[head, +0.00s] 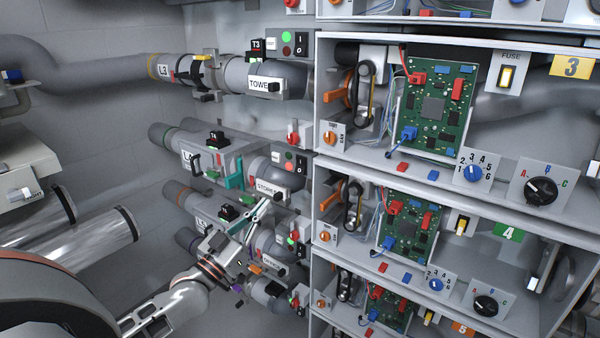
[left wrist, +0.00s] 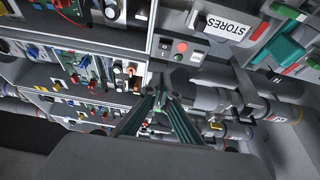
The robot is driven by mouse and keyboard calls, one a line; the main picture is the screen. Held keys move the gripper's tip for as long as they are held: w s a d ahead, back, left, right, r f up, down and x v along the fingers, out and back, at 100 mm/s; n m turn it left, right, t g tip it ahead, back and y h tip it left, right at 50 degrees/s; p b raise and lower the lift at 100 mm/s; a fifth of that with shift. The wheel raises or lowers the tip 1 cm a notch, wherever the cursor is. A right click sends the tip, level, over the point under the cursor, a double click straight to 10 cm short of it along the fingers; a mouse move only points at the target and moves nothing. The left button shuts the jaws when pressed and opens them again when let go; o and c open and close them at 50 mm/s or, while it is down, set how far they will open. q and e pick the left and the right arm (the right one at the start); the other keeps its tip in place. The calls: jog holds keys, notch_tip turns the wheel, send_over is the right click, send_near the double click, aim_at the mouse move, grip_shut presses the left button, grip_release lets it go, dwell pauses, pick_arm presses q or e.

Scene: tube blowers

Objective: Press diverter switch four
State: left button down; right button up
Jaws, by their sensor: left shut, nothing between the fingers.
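I cannot tell for certain which part is diverter switch four. A grey control box (head: 289,162) with red and green buttons stands beside the pipe labelled STORES (head: 268,190). A control box with red and green buttons also shows near the STORES label in the left wrist view (left wrist: 180,50). My left gripper (head: 262,206) is shut and empty, below the STORES pipe in the head view. Its fingertips (left wrist: 163,97) point toward the shelves and pipes. My right gripper is out of view.
Shelving on the right holds green circuit boards (head: 434,105), rotary knobs (head: 541,190) and fuse switches (head: 507,75), with number plates 3 (head: 571,67) and 4 (head: 508,232). A teal handle (head: 234,176) stands close above my left gripper. Pipes crowd the wall on the left.

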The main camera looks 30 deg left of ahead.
pick_arm(q)
jog(key=shift+a+r, duration=0.25)
jog(key=shift+r, duration=0.2)
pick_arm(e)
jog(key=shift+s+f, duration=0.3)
pick_arm(q)
jog(key=p, duration=0.1)
send_near(300, 167)
notch_tip(300, 167, up, 4)
jog(key=w, duration=0.2)
jog(key=w+f, duration=0.1)
jog(key=w, duration=0.1)
jog(key=shift+w+d+f, duration=0.15)
jog(key=shift+w+d, duration=0.05)
jog(key=shift+d, duration=0.05)
jog(key=shift+w+d+f, duration=0.1)
jog(key=shift+w+f, duration=0.15)
jog(key=shift+w, duration=0.3)
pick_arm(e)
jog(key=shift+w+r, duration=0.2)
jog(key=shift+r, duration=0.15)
